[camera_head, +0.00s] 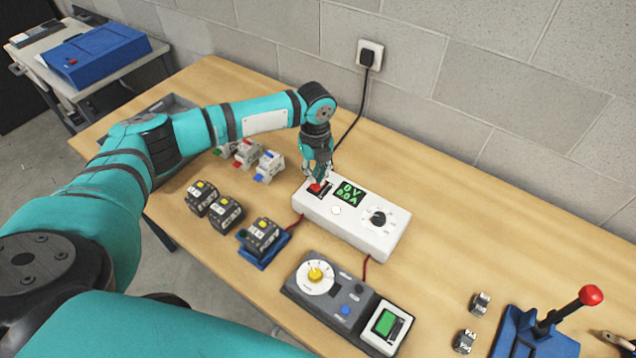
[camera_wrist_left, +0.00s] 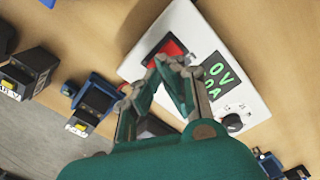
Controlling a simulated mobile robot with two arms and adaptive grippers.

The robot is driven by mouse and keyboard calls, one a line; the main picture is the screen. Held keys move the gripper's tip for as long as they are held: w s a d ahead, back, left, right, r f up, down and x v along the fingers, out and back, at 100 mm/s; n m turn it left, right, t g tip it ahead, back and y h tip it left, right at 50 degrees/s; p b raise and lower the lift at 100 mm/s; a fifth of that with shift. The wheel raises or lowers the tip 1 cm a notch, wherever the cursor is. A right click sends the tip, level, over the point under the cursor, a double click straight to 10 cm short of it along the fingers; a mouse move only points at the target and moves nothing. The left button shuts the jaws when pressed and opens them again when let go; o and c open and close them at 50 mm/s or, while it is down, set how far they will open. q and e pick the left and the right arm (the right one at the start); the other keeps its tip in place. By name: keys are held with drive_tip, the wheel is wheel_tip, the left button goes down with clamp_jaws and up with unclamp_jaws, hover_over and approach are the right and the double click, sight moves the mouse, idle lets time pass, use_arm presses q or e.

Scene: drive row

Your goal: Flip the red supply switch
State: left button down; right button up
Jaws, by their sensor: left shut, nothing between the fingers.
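The red supply switch (camera_head: 316,188) sits at the left end of the white power supply box (camera_head: 375,234), on the wooden bench. In the left wrist view the switch (camera_wrist_left: 170,50) shows just past the fingertips. The supply's display (camera_head: 349,192) reads 0 V and 0.0 A in green. My left gripper (camera_head: 317,178) is shut and empty, pointing down at the switch from above. Its fingertips (camera_wrist_left: 172,62) are at or very near the switch; I cannot tell if they touch. My right gripper is not in view.
A dial unit (camera_head: 330,285) with a yellow knob stands in front of the supply. Several dark modules (camera_head: 226,214) and small grey parts (camera_head: 246,153) lie to the left. A red-knobbed lever (camera_head: 590,295) on a blue base is at right. A cable runs to the wall socket (camera_head: 369,55).

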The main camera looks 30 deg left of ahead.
sight(316, 185)
use_arm(q)
drive_tip(key=shift+s+f+b, duration=0.1)
drive_tip(key=shift+f+b, duration=0.5)
drive_tip(key=shift+f, duration=0.75)
idle(0.5)
wheel_tip(316, 185, up, 2)
drive_tip(key=shift+r+p, duration=0.15)
drive_tip(key=shift+p, duration=1.1)
wheel_tip(316, 185, up, 5)
drive_tip(key=p, duration=0.4)
drive_tip(key=shift+p, duration=0.35)
drive_tip(key=shift+f, duration=0.2)
